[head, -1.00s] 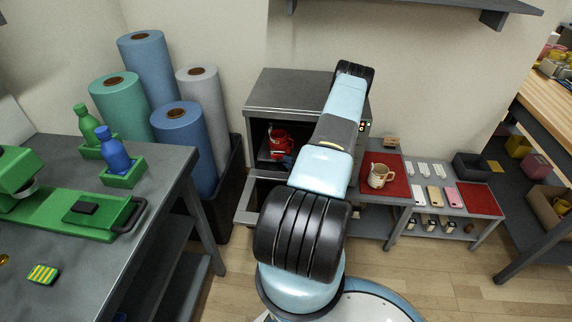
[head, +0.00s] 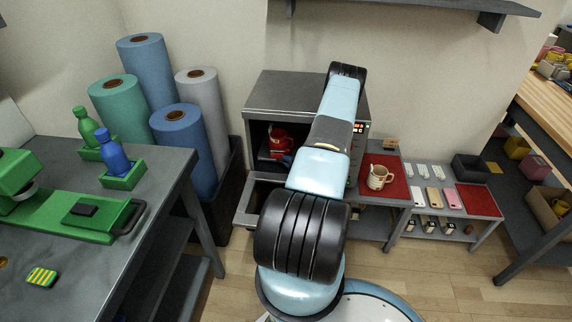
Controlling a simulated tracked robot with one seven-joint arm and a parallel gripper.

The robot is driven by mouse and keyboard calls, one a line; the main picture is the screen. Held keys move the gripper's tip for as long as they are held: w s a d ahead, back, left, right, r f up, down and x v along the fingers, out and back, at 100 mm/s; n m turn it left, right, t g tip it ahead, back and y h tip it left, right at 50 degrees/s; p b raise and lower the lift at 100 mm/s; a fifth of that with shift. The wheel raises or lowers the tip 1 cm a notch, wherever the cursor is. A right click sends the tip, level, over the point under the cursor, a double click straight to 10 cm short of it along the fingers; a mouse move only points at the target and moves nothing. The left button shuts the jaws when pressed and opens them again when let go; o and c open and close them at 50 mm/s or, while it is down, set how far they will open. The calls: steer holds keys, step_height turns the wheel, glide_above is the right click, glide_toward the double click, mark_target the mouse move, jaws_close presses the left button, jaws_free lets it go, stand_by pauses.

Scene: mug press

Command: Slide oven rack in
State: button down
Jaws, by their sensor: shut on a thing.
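The oven (head: 300,95) is a grey box against the back wall, with its door (head: 258,200) folded down open at the front. A red mug (head: 279,140) stands inside on the dark oven rack (head: 265,154), whose right part is hidden by my arm. A small bluish part of my gripper (head: 287,159) shows at the rack's front, just below the mug. It is shut on the rack's front, though my own arm hides the fingertips and the exact hold.
Right of the oven, a low table has a red mat (head: 399,182) with a patterned mug (head: 379,176) on it. Fabric rolls (head: 180,140) stand at the left. A grey workbench (head: 170,170) fills the left front. Clear floor (head: 455,275) lies right front.

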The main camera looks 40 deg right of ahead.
steer(key=shift+d+f, duration=0.1)
steer(key=shift+d, duration=0.05)
steer(key=c, duration=1.2)
jaws_free()
